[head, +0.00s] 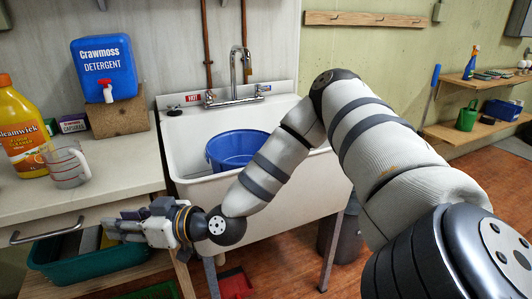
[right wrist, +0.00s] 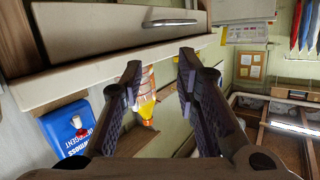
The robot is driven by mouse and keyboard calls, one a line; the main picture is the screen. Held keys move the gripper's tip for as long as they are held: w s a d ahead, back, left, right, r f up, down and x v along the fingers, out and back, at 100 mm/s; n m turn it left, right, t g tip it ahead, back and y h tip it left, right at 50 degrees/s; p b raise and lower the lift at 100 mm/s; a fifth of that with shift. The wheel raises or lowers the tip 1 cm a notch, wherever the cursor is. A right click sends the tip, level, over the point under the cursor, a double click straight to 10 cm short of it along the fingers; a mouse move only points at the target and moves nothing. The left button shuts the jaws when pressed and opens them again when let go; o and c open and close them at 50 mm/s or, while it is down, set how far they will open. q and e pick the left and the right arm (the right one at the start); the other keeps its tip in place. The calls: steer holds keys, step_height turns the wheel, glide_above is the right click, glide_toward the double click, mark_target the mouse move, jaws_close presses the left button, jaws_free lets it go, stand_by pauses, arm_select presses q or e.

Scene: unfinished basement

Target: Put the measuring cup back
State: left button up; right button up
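A clear measuring cup (head: 66,164) with red markings stands upright on the white countertop (head: 118,165) at the left, in front of a yellow-orange cleaner bottle (head: 20,130). My right gripper (head: 108,230) is left of the sink and lower in the picture than the cup, apart from it, with its fingers pointing left. In the right wrist view the gripper's two dark fingers (right wrist: 159,62) are spread with nothing held between them. I cannot make out the cup in that view. My left gripper is not in view.
A blue detergent jug (head: 104,68) stands on a wooden block (head: 118,118). The white sink (head: 185,150) holds a blue basin (head: 232,147). A drawer handle (head: 47,231) and a teal bin (head: 90,265) are near the gripper. Shelves (head: 478,128) are at the right.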

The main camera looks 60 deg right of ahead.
steer(key=s+a+f+m+g, duration=0.1)
steer(key=s+a+f+g, duration=0.25)
steer(key=s+f, duration=0.45)
steer(key=s+a+f+g, duration=0.2)
steer(key=s+f+g, duration=0.2)
steer(key=s+f, duration=0.35)
steer(key=s+a+f+m+g, duration=0.15)
steer(key=s+f+g, duration=0.25)
steer(key=s+f, duration=0.45)
steer(key=s+d+f+g+h, duration=0.1)
steer(key=s+d+g+h, duration=0.2)
steer(key=s, duration=0.9)
steer(key=s+d+g+h, duration=0.2)
steer(key=s+d+g, duration=0.2)
steer(key=s, duration=0.7)
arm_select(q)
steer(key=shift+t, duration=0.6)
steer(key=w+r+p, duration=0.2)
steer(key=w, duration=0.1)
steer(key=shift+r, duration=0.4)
arm_select(e)
steer(key=w+r, duration=0.1)
steer(key=w+r+t, duration=0.1)
steer(key=w, duration=0.1)
steer(key=shift+a+r+t, duration=0.25)
steer(key=shift+a, duration=0.05)
